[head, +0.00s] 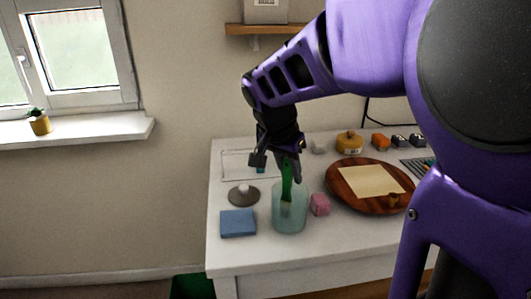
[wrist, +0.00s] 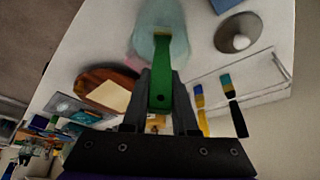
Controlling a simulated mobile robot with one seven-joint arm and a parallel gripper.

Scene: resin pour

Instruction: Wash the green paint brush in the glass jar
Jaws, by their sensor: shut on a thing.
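The glass jar (head: 290,212) is a pale blue-green open container on the white table. It also shows at the top of the wrist view (wrist: 163,18). The green paint brush (head: 287,182) points down with its lower part inside the jar. Its green handle (wrist: 160,75) lies between the fingers in the wrist view. My gripper (head: 283,160) is shut on the upper handle, above the jar's rim. The bristle end shows only faintly through the glass, and I cannot tell whether it touches the bottom.
A blue block (head: 238,223) and a grey round object (head: 243,194) stand left of the jar. A pink block (head: 320,204) is close on its right. A round wooden board (head: 343,198) with a paper sheet lies farther right. Two more brushes (wrist: 216,105) lie on the table.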

